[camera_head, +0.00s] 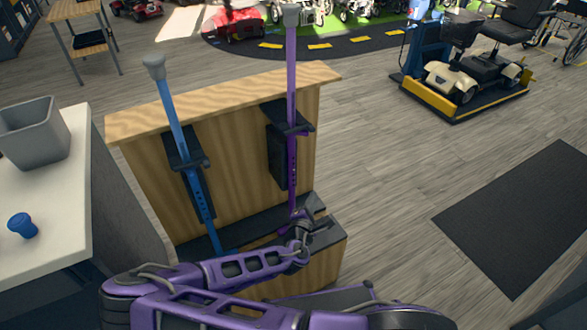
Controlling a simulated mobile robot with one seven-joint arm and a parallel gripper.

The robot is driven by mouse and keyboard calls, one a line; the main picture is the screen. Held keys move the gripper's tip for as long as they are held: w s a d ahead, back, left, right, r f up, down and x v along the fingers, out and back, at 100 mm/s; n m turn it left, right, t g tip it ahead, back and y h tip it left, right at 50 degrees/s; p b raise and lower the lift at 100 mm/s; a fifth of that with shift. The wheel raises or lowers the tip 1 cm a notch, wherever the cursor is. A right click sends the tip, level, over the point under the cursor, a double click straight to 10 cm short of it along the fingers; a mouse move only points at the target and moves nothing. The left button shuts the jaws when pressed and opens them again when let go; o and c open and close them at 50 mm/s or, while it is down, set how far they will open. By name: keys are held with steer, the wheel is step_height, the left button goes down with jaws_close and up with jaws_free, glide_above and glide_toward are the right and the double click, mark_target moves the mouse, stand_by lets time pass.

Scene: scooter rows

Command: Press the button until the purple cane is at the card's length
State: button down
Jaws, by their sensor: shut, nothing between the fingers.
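The purple cane (291,75) stands upright in a dark holder on the right side of a wooden stand (150,165). Its grey top rises well above the stand's upper edge, and a row of holes shows on its lower shaft. A blue cane (171,108) leans slightly in the left holder, with its grey top lower in the picture. My gripper (320,224) is small and dark at the foot of the purple cane, and it is shut and empty. I cannot tell whether it touches the cane. I cannot make out the button or a card.
A white counter (65,200) at the left holds a grey bin (35,130) and a blue knob-like object (22,225). A dark mat (520,220) lies on the open floor at right. A scooter (465,75) stands on a yellow-edged platform behind.

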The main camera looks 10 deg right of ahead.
mark_target(294, 170)
steer(key=w+a+b, duration=0.2)
steer(key=w+a, duration=0.1)
steer(key=w, duration=0.5)
steer(key=shift+w+b, duration=0.25)
steer(key=shift+b, duration=0.05)
stand_by(2.1)
steer(key=shift+w+a+b, duration=0.1)
steer(key=shift+w+b, duration=0.25)
steer(key=shift+b, duration=0.25)
